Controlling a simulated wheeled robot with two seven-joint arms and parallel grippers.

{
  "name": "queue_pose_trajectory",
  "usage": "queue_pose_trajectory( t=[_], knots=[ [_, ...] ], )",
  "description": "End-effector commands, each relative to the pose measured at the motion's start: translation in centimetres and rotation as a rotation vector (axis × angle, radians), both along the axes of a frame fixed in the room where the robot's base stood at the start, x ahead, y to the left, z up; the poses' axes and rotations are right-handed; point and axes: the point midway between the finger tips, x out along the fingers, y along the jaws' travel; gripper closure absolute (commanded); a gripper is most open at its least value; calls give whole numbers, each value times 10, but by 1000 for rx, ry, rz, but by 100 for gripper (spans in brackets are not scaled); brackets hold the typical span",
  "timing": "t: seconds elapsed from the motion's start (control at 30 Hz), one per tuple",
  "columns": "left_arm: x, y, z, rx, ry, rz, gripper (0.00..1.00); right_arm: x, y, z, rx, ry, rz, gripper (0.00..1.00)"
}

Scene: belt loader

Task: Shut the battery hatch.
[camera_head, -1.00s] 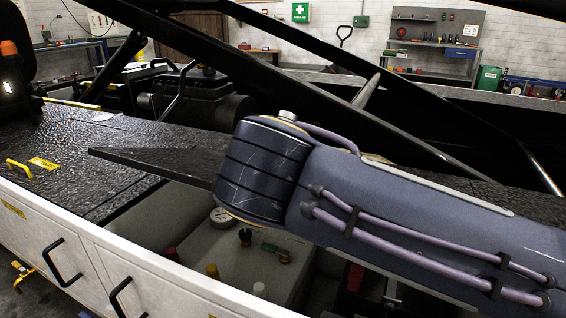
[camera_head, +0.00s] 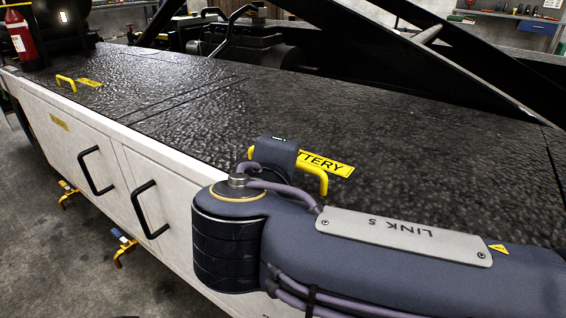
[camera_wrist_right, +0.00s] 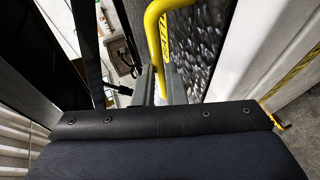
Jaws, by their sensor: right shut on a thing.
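The battery hatch (camera_head: 400,130) is a black textured lid in the deck of the loader. In the head view it lies flat over the battery bay and looks about level with the deck beside it. Its front edge is partly hidden by my right arm, so I cannot tell whether it sits fully down there. A yellow handle (camera_head: 318,178) stands on it beside a yellow BATTERY label (camera_head: 326,164). In the right wrist view my right gripper (camera_wrist_right: 160,88) is shut on the yellow handle (camera_wrist_right: 153,35). My left gripper is not in view.
A second yellow handle (camera_head: 66,82) and label lie on the deck at the left. The white side panel (camera_head: 95,150) has black pull handles. A red bottle (camera_head: 22,40) stands at the far left. Dark slanted beams (camera_head: 400,60) cross behind the hatch.

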Motion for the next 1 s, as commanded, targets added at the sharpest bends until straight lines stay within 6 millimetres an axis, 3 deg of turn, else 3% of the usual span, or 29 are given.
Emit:
queue_pose_trajectory(
  t=[0.03, 0.37, 0.4, 0.53, 0.67, 0.77, 1.0],
  knots=[
    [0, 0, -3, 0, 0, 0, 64, -3, 2, -17, -13, 34, 2, 100],
    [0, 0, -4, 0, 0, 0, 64, -3, 3, -19, -16, 36, 2, 100],
    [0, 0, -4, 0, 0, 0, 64, -3, 3, -19, -15, 37, 2, 85],
    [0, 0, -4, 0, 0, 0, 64, -2, 2, -20, -17, 36, 1, 68],
    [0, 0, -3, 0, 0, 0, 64, -3, 2, -19, -17, 36, 1, 68],
    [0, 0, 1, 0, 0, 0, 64, -10, 4, -14, -17, 34, 3, 68],
    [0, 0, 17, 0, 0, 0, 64, -48, 10, 5, -13, 22, 7, 68]
  ],
)
